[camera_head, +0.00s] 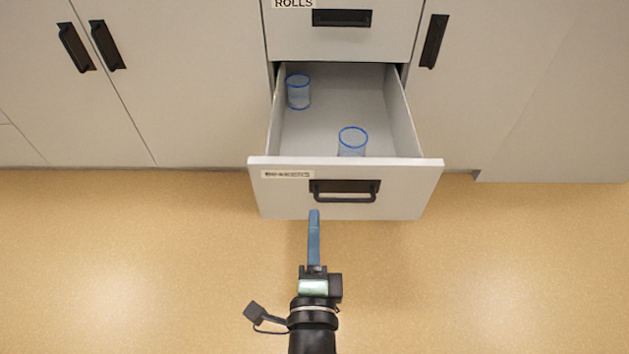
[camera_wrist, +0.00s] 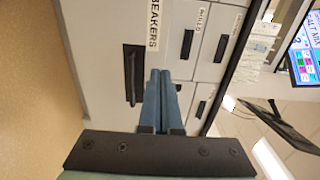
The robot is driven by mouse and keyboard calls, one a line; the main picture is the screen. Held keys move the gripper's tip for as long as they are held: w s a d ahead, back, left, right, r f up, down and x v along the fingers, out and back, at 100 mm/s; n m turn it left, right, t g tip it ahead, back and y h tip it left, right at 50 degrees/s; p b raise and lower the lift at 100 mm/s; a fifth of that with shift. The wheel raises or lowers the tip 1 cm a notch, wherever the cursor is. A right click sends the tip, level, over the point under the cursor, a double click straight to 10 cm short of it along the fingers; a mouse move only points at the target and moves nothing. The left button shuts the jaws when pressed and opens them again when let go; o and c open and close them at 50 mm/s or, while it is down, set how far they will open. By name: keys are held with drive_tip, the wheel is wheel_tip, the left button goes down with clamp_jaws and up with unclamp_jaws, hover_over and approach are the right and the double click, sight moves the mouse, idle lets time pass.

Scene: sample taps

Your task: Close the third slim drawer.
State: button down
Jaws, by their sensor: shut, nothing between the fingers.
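The open drawer (camera_head: 274,204) is pulled well out of the cabinet in the head view. Its front has a black bar handle (camera_head: 345,198) and a label that reads BEAKERS in the wrist view (camera_wrist: 153,25). Two clear beakers with blue rims stand inside, one at the back left (camera_head: 298,92) and one near the front (camera_head: 352,142). My gripper (camera_head: 314,213) is shut and empty, its blue fingers pointing at the drawer front just left of the handle. In the wrist view the fingertips (camera_wrist: 160,72) overlap the drawer front beside the handle. Whether they touch it I cannot tell.
A closed drawer labelled ROLLS (camera_head: 390,32) is directly above. Closed cabinet doors with black handles stand at left (camera_head: 170,90) and right (camera_head: 480,60). The tan floor (camera_head: 500,270) around my arm is clear. A screen (camera_wrist: 305,60) shows in the wrist view.

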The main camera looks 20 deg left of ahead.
sight(315, 169)
drive_tip(key=x, duration=0.9)
drive_tip(key=shift+w, duration=0.15)
drive_tip(key=shift+w, duration=0.1)
